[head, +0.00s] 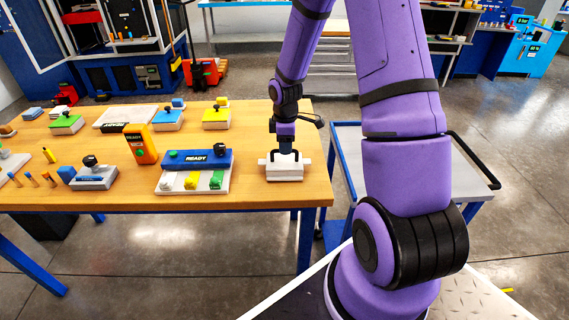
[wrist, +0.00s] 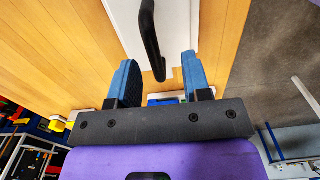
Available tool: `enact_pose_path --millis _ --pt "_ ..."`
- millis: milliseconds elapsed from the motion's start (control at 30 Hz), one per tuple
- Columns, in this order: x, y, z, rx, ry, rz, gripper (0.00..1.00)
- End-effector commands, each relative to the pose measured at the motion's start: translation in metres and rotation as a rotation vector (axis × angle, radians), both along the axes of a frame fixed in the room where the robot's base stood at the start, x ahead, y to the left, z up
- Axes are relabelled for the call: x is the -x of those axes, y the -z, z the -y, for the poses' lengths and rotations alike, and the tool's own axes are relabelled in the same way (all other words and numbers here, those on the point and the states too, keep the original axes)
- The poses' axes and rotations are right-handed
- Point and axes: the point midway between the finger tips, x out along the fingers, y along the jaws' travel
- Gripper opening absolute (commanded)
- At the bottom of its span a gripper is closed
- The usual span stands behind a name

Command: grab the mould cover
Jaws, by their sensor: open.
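The mould cover looks like the white block (head: 284,173) near the right end of the wooden table. Its black bar handle (wrist: 150,38) stands out in the wrist view, over the white top (wrist: 180,20). In the head view my gripper hides most of the handle. My gripper (head: 286,150) points down right above the block. In the wrist view its two blue fingers (wrist: 159,64) are apart, and the handle's near end shows between them in the picture. I cannot tell whether the fingertips reach down to the handle's height. Nothing is held.
Left of the block, a white tray (head: 165,186) with coloured pieces lies before a blue READY box (head: 198,159). An orange device (head: 140,144) stands further left. The wooden table (head: 240,195) ends just right of the block, with a grey cart (head: 345,150) beyond.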

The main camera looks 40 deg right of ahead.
Motion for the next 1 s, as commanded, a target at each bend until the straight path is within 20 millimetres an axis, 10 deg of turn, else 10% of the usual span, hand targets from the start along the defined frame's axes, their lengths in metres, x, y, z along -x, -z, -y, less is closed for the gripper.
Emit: enact_pose_path --millis 767,1000 --pt "-0.006 0.052 0.002 0.001 0.002 0.001 0.44" --pt "-0.006 0.052 0.002 0.001 0.002 0.001 0.00"
